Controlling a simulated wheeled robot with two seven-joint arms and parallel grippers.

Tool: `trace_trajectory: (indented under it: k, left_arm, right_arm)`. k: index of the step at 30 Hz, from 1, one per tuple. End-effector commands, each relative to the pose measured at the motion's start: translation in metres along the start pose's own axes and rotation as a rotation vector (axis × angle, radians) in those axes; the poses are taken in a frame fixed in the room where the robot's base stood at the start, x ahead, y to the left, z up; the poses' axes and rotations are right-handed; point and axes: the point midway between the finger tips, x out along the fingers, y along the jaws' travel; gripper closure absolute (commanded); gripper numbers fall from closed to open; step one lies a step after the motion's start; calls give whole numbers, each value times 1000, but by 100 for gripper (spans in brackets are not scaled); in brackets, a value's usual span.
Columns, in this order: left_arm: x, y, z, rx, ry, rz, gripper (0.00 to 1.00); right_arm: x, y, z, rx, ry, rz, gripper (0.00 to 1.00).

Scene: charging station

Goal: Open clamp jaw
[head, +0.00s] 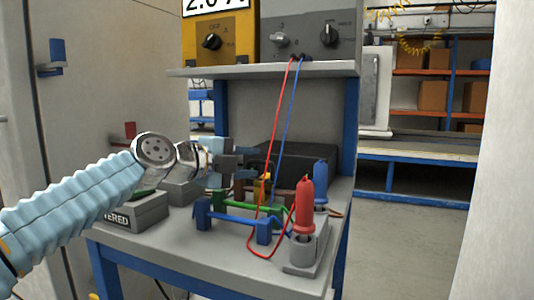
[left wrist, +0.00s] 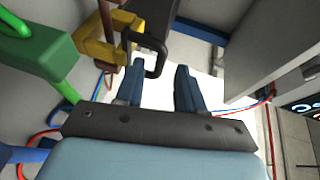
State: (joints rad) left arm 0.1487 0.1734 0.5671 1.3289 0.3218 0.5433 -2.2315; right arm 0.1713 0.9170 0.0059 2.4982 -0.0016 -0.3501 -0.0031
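My left gripper (head: 246,164) reaches in from the left over the bench, close in front of a black box (head: 305,160). In the left wrist view its two blue fingers (left wrist: 160,66) are apart. A black looped handle (left wrist: 153,72) hangs from a dark block and its end lies near the fingertips, partly between them; I cannot tell whether it touches. A yellow block (left wrist: 105,50) beside it holds a brown rod; it also shows in the head view (head: 261,189). Which part is the clamp jaw is not clear. My right gripper is not in view.
A green bar (head: 249,207) and a blue bar (head: 235,216) stand on the bench before the gripper. A red probe (head: 305,207) and a blue probe (head: 320,180) stand at the right, with loose cables. A shelf (head: 290,69) with meters is above.

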Motion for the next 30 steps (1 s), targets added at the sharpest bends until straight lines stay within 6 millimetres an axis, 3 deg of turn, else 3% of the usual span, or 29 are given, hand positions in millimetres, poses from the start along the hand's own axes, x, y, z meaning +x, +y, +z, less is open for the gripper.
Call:
trace_trajectory:
  k: [3, 9, 20, 28, 30]
  left_arm:
    - [25, -4, -1, -2, 3, 2, 62]
    - [52, -2, 0, -1, 1, 1, 62]
    - [58, 0, 0, 0, -1, 0, 62]
    - [58, 0, 0, 0, -1, 0, 100]
    - [58, 0, 0, 0, -1, 0, 100]
  right_arm:
    - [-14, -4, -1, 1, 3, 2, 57]
    - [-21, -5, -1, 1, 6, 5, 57]
    - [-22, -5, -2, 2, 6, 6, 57]
    - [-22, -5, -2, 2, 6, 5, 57]
    - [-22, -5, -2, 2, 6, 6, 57]
